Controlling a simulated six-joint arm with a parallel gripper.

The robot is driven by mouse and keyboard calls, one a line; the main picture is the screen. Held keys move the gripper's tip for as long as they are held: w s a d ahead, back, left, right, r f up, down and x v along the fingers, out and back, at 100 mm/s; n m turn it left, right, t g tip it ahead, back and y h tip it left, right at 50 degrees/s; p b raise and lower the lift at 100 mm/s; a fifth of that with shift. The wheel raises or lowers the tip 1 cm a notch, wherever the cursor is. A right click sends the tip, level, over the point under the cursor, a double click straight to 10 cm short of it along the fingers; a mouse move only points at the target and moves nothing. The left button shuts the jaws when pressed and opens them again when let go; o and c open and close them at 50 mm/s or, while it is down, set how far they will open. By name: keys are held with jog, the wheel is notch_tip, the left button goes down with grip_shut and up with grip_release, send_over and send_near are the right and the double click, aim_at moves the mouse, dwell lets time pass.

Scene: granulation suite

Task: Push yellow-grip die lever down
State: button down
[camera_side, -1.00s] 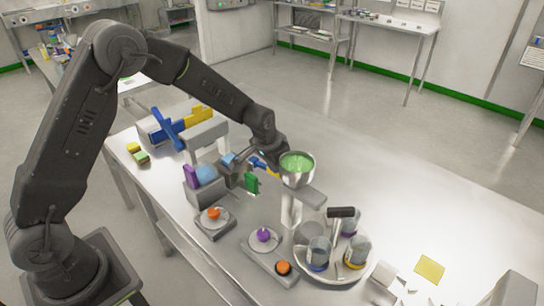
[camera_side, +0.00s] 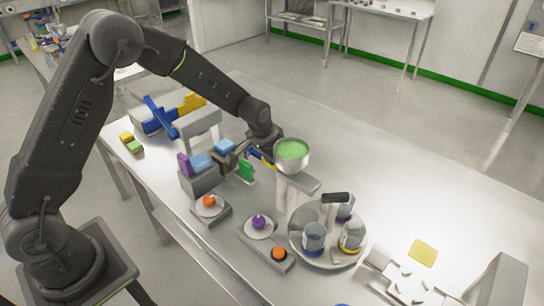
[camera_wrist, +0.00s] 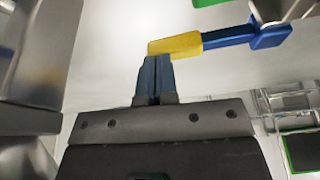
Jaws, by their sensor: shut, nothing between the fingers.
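The die lever shows in the wrist view as a blue arm (camera_wrist: 232,36) with a yellow grip (camera_wrist: 175,44) at its left end. It lies roughly level across the upper part of that view. My gripper (camera_wrist: 155,62) is shut and empty. Its blue fingertips sit at the lower left end of the yellow grip, very close to it; I cannot tell whether they touch. In the side view, the small yellow grip (camera_side: 268,162) shows just left of the green-filled bowl. There, my fingertips are hard to make out among the machine parts below my wrist.
The metal bowl (camera_side: 292,153) with green contents stands close to the right of my wrist. A round tray (camera_side: 303,248) with several jars and a black-handled tool is in front. Bases with an orange knob (camera_side: 209,201) and a purple knob (camera_side: 258,222) stand nearer.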

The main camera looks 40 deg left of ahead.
jog(key=v, duration=1.4)
jog(key=s+r, duration=0.8)
jog(key=s, duration=0.3)
jog(key=s+n+t, duration=0.1)
jog(key=s+t, duration=0.1)
jog(key=s, duration=1.3)
jog(key=shift+s+a+r, duration=0.2)
jog(key=shift+s+r, duration=0.05)
jog(key=shift+s, duration=0.05)
